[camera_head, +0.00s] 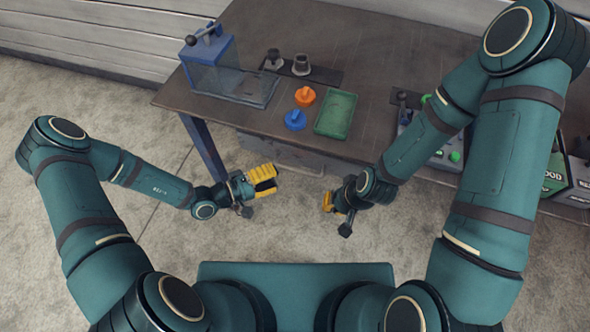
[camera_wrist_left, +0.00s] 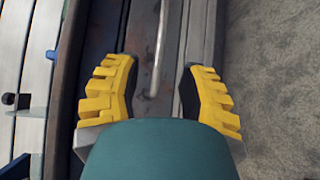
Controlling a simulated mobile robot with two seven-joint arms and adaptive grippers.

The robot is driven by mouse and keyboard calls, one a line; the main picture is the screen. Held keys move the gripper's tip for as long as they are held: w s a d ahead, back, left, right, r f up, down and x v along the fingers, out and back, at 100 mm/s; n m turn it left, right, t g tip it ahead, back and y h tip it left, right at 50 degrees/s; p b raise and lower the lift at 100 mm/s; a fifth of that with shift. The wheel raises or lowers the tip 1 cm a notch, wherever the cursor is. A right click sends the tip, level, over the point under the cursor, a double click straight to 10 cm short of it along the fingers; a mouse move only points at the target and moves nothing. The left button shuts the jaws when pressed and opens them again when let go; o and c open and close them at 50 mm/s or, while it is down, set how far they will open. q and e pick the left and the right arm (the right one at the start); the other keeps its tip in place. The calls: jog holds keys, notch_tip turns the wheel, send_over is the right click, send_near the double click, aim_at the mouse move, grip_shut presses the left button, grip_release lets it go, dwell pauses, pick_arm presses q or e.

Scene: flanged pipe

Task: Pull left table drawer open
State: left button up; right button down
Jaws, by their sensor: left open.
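The left table drawer shows in the head view as a grey front (camera_head: 292,152) under the table's front edge, partly hidden. In the left wrist view its front (camera_wrist_left: 130,45) has a thin metal bar handle (camera_wrist_left: 160,42). My left gripper (camera_head: 264,179) is open in front of the drawer. In the left wrist view the yellow fingers of my left gripper (camera_wrist_left: 157,92) stand on either side of the handle's end, apart from it. My right gripper (camera_head: 329,202) hangs in front of the table to the right; its jaw opening is not clear.
The table (camera_head: 375,65) carries a clear blue-trimmed box (camera_head: 222,78), an orange piece (camera_head: 305,96), a blue piece (camera_head: 295,119), a green tray (camera_head: 336,113) and a grey control box (camera_head: 432,150). A blue table leg (camera_head: 203,148) stands left of the drawer. The floor in front is clear.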

aim_at(295, 169)
pick_arm(q)
jog(key=b+x, duration=0.1)
jog(key=x, duration=0.6)
jog(key=shift+w+d, duration=0.1)
jog(key=shift+d, duration=0.1)
grip_shut()
